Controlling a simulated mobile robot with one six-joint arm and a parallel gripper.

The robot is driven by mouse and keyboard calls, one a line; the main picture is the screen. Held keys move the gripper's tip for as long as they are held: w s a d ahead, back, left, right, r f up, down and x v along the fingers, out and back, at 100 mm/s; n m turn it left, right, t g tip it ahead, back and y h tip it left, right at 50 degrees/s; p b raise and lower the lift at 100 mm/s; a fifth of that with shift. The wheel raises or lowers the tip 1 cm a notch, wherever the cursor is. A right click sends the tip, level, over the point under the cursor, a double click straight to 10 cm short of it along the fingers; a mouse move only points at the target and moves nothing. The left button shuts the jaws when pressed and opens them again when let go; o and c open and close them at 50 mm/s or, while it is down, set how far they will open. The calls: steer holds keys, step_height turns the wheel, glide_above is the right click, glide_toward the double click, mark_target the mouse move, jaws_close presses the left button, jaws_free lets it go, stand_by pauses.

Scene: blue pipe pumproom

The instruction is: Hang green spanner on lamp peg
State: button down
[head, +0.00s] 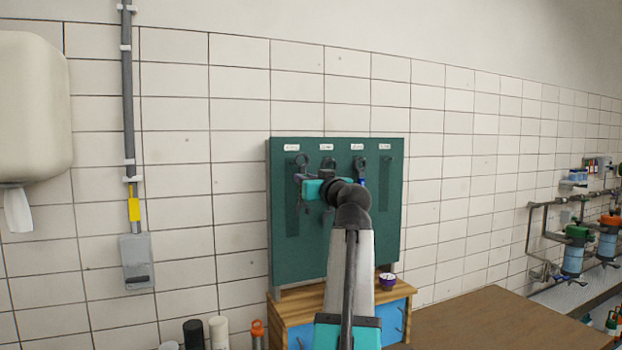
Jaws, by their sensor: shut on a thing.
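A dark green tool board (283,240) stands against the tiled wall, with a row of small white labels along its top and dark tool outlines below. My gripper (303,189) is in front of the board's left half, below the leftmost label. It is shut on a dark, thin tool, which I take to be the green spanner; its colour is not clear. A ring-shaped head (301,160) shows just above the gripper; I cannot tell whether it is on a peg. Which label marks the lamp peg is too small to read. My wrist hides the board's middle.
The board stands on a wooden-topped cabinet (283,308) with blue drawers. A small purple cup (387,279) is at its right. Bottles (194,334) stand at lower left. A brown tabletop (500,320) on the right is clear. Pipes and blue filters (573,258) are far right.

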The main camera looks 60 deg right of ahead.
steer(key=shift+s+d+f+h, duration=0.1)
steer(key=shift+s+h, duration=0.2)
steer(key=shift+s, duration=0.3)
steer(key=shift+w+d, duration=0.15)
steer(key=shift+w+d+f+p, duration=0.15)
steer(key=shift+w+d+f, duration=0.1)
steer(key=shift+w+d, duration=0.85)
steer(key=shift+w+d+f+p, duration=0.15)
steer(key=shift+w+d+f, duration=0.15)
steer(key=shift+w+d, duration=0.8)
steer(key=shift+w+d+f+p, duration=0.2)
steer(key=shift+w+d, duration=0.35)
steer(key=shift+w, duration=1)
steer(key=shift+f+b, duration=0.1)
steer(key=shift+b, duration=0.4)
steer(key=c, duration=1.5)
jaws_free()
steer(key=shift+c, duration=0.2)
steer(key=shift+f, duration=0.1)
